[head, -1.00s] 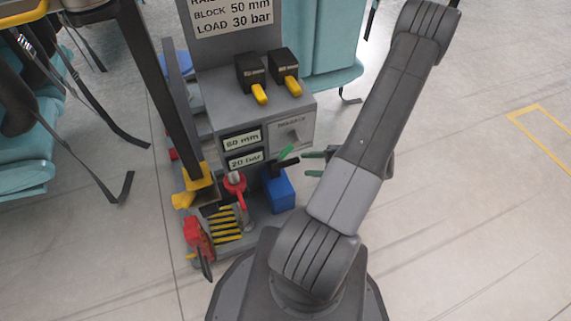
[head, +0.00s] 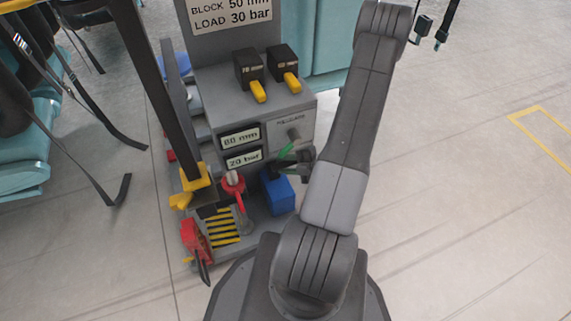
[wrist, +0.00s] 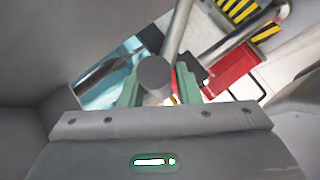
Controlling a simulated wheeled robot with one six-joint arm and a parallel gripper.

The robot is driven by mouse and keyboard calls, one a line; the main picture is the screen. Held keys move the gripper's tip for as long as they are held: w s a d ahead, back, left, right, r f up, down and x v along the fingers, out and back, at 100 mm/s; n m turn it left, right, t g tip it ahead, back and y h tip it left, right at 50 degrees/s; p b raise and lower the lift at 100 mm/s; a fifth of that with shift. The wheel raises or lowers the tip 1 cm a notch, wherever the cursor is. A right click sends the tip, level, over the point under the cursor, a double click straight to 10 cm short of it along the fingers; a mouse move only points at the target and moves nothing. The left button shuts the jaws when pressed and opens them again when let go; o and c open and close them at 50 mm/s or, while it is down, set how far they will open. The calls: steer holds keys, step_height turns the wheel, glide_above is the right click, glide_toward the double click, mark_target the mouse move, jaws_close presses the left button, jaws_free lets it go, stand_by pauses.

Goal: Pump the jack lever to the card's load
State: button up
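The card (head: 232,14) reads BLOCK 50 mm and LOAD 30 bar. The lower readout (head: 244,159) shows 20 bar; the upper readout (head: 240,138) is in mm, its first digit unclear. A blue box (head: 279,194) with a dark lever and a green strip (head: 285,151) stands in front of the console. My gripper (head: 303,164) is beside that lever, partly hidden by my arm. In the wrist view, a grey rod with a round dark end (wrist: 155,74) lies between my gripper's green pads (wrist: 158,88). Whether the pads press on it cannot be told.
Two black boxes with yellow tabs (head: 250,72) sit on the console (head: 210,88). A red-topped part (head: 234,184), a yellow-striped rack (head: 224,228) and a red unit (head: 195,240) stand left of the blue box.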

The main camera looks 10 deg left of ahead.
jaws_close()
steer(key=s+d+f+n+t+y+b, duration=0.1)
steer(key=s+d+f+b, duration=0.1)
steer(key=s+f+b, duration=0.1)
step_height(320, 180, down, 2)
steer(key=shift+s+d+y+b, duration=0.3)
steer(key=shift+s+d+b, duration=0.1)
steer(key=shift+s, duration=0.15)
steer(key=shift+o, duration=2.1)
jaws_free()
steer(key=p+v, duration=0.4)
steer(key=v, duration=0.9)
steer(key=shift+d, duration=0.35)
